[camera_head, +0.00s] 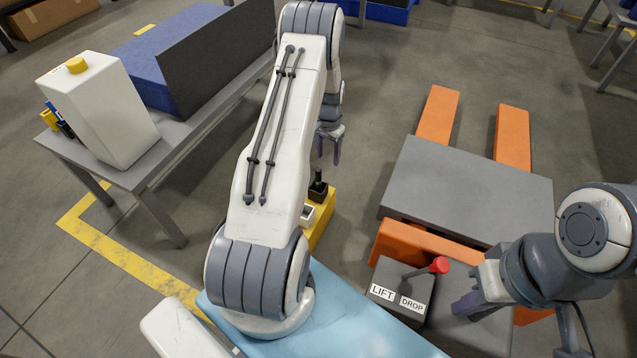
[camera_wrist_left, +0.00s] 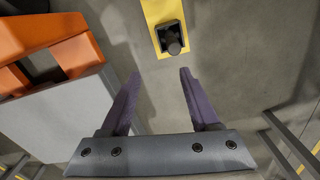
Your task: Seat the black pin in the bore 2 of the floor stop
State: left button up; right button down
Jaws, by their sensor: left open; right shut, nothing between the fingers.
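The yellow floor stop (camera_head: 322,222) stands on the floor, partly hidden behind my left arm in the head view. The black pin (camera_head: 318,183) stands upright at its far end, with a dark square base and a narrower top. In the left wrist view the pin (camera_wrist_left: 171,40) shows at the end of the yellow floor stop (camera_wrist_left: 160,10). I cannot tell the bore numbers. My left gripper (camera_head: 329,150) is open and empty, pointing down, apart from the pin. Its fingers also show in the left wrist view (camera_wrist_left: 160,77). My right gripper (camera_head: 468,305) is shut and empty.
An orange pallet truck (camera_head: 405,245) with a grey plate (camera_head: 470,190) stands to the right. Its LIFT/DROP box (camera_head: 385,275) has a red-knobbed lever (camera_head: 438,265) beside my right gripper. A grey bench (camera_head: 160,150) with a white canister (camera_head: 105,110) is at left.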

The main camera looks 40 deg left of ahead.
aim_at(318, 180)
pick_arm(q)
jog(key=f, duration=0.2)
jog(key=a+f+b, duration=0.1)
jog(key=f, duration=0.1)
jog(key=s+a+f+b, duration=0.1)
jog(key=f, duration=0.2)
jog(key=shift+a, duration=0.2)
jog(key=f+b, duration=0.1)
jog(key=f, duration=0.1)
jog(key=f+b, duration=0.1)
jog(key=s+f+b, duration=0.1)
jog(key=f, duration=0.1)
jog(key=shift+f+b, duration=0.3)
jog(key=shift+b, duration=0.05)
jog(key=shift+r, duration=0.1)
grip_shut()
dwell(0.7)
